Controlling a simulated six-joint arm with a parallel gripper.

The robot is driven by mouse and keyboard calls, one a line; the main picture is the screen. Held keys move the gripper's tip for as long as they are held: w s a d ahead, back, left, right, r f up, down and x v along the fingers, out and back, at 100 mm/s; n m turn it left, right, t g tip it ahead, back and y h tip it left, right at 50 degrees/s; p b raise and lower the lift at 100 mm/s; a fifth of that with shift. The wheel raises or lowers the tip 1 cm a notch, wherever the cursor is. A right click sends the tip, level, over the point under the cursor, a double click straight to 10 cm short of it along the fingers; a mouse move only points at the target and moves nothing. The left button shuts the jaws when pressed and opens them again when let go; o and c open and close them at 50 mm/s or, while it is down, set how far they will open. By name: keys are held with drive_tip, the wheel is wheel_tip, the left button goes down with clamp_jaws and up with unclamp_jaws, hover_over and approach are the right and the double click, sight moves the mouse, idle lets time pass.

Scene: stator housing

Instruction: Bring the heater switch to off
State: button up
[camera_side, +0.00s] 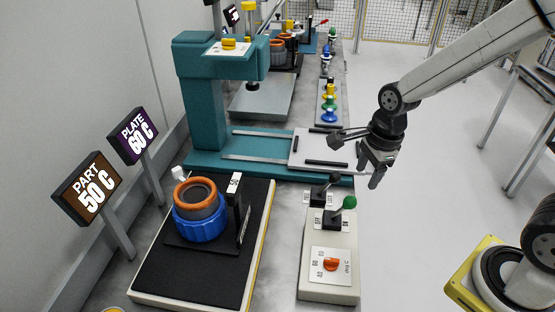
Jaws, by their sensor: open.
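The control box (329,285) stands at the front of the bench, with an orange dial (330,264) marked in deg C on its near end. On its far end a switch lever with a green knob (349,202) leans right, toward the side labelled ON; the OFF label (317,219) is on the left. Just behind it is a second lever with a black knob (334,179), also leaning right. Which lever is the heater switch is not labelled legibly. My gripper (373,177) is open and empty, pointing down, above and right of both levers, apart from them.
A black heating plate (180,269) at the left holds a blue and orange ringed part (200,226) beside a black upright gauge. Signs reading PART 50 C (89,188) and PLATE 60 C (133,136) stand left. A teal press (200,100) stands behind.

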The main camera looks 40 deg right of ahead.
sight(353, 198)
drive_tip(key=m, duration=0.5)
drive_tip(key=shift+w+a+r, duration=0.2)
drive_tip(key=shift+w+r, duration=0.05)
drive_tip(key=shift+w, duration=0.15)
drive_tip(key=shift+f, duration=0.2)
drive_tip(key=shift+w+a+f, duration=0.1)
drive_tip(key=shift+f, duration=1.25)
drive_tip(key=shift+w+a+f, duration=0.1)
drive_tip(key=shift+a+f, duration=0.05)
drive_tip(key=shift+f, duration=1.2)
drive_tip(key=shift+w+a+f, duration=0.1)
drive_tip(key=shift+f, duration=1.25)
drive_tip(key=shift+f, duration=0.2)
